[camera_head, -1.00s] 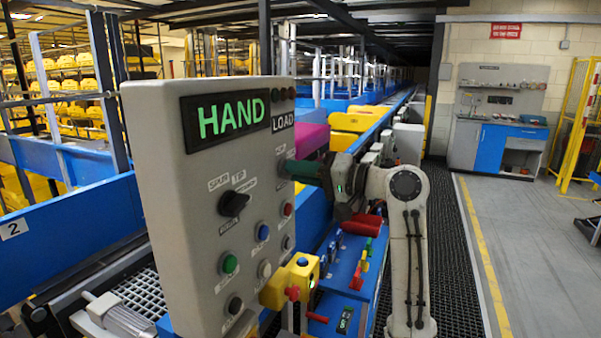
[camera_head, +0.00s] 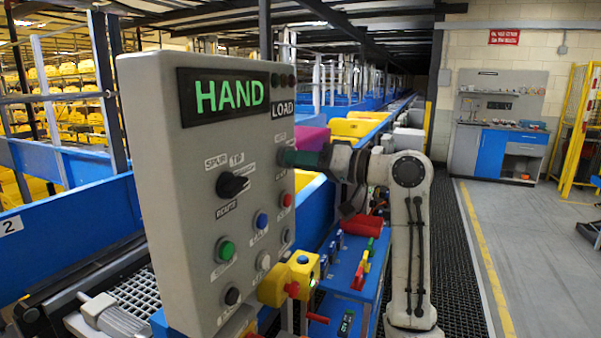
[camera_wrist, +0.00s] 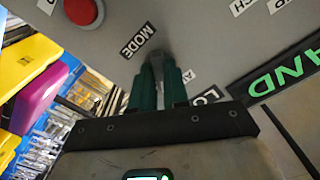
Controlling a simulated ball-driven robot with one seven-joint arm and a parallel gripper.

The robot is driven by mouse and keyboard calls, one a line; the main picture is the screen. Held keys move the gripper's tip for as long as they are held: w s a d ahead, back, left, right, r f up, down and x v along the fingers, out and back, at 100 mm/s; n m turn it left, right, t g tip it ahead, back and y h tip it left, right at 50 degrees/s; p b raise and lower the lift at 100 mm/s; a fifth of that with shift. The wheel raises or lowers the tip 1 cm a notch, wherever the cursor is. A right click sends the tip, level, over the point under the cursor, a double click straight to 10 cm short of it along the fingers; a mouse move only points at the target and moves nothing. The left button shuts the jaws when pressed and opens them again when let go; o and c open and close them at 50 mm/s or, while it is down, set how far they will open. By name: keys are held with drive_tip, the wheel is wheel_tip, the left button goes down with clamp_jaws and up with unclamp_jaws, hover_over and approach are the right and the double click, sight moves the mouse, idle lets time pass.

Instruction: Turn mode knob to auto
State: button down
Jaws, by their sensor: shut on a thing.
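The grey control panel (camera_head: 165,190) stands at the left centre. Its display (camera_head: 230,96) shows green HAND, with LOAD on a label at its right. The mode knob (camera_wrist: 156,60) is a small grey piece beside the MODE label (camera_wrist: 138,41) in the wrist view, mostly hidden between my fingers. My gripper (camera_wrist: 157,76) has green fingers and is shut on this knob. In the head view my gripper (camera_head: 284,157) reaches the panel's right side from the right. A label starting with AV or AU is partly covered by a finger. The knob's pointing direction cannot be told.
A larger black selector (camera_head: 232,185), a green button (camera_head: 226,251) and a blue button (camera_head: 262,221) are on the panel. A red button (camera_wrist: 83,10) lies near my fingers. A yellow box (camera_head: 291,277) juts out below. A blue bench (camera_head: 352,268) stands behind.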

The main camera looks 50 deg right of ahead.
drive_tip(key=shift+d+f+n+b, duration=0.1)
drive_tip(key=shift+f+n+b, duration=0.05)
drive_tip(key=shift+n+b, duration=2.75)
drive_tip(key=shift+n, duration=0.5)
drive_tip(key=c, duration=1.1)
unclamp_jaws()
drive_tip(key=b+v, duration=0.1)
drive_tip(key=v, duration=0.9)
drive_tip(key=shift+s+d, duration=0.15)
drive_tip(key=shift+s, duration=0.2)
